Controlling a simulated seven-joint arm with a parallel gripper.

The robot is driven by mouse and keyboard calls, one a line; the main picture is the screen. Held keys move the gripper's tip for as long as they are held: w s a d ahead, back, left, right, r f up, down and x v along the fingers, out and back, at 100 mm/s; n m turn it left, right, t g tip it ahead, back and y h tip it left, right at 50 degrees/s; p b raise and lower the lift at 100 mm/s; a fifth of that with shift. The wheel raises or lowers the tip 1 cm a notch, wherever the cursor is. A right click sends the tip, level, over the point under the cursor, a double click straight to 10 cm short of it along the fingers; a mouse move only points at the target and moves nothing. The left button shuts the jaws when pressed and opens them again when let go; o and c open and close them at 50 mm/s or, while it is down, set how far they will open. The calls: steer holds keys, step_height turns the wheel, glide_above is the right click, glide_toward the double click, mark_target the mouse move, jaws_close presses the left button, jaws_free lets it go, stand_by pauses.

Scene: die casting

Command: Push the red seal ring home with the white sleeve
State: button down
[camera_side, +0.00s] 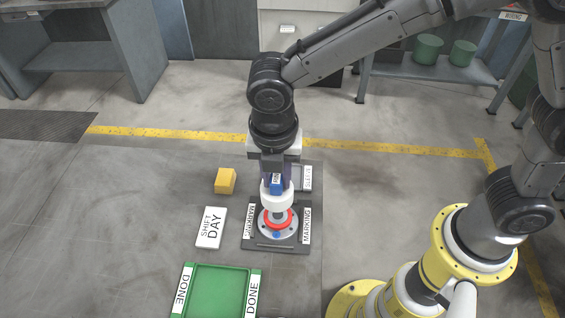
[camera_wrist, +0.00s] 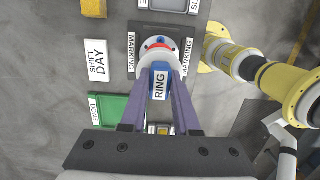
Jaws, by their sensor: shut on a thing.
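The white sleeve (camera_side: 277,195) has a blue grip block (camera_side: 276,183), labelled RING in the wrist view (camera_wrist: 159,84). My gripper (camera_side: 276,176) is shut on this block and holds the sleeve upright. The red seal ring (camera_side: 279,219) lies around the grey post of a round metal flange (camera_side: 263,229) on the dark MARKING plate (camera_side: 276,246). The sleeve is above the ring, in line with the post; a strip of post shows between them. Whether the sleeve surrounds the post top is unclear. In the wrist view the ring (camera_wrist: 158,45) is partly hidden by the sleeve (camera_wrist: 148,54).
A green DONE tray (camera_side: 220,268) lies in front, at left. A white SHIFT DAY card (camera_side: 211,228) and a yellow block (camera_side: 225,181) lie left of the plate. A grey tray (camera_side: 298,172) with a partly hidden label stands behind. Floor right of the plate is clear up to my base.

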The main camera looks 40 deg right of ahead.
steer(key=shift+f, duration=2.85)
steer(key=c, duration=1.2)
jaws_free()
steer(key=shift+c, duration=0.2)
jaws_close()
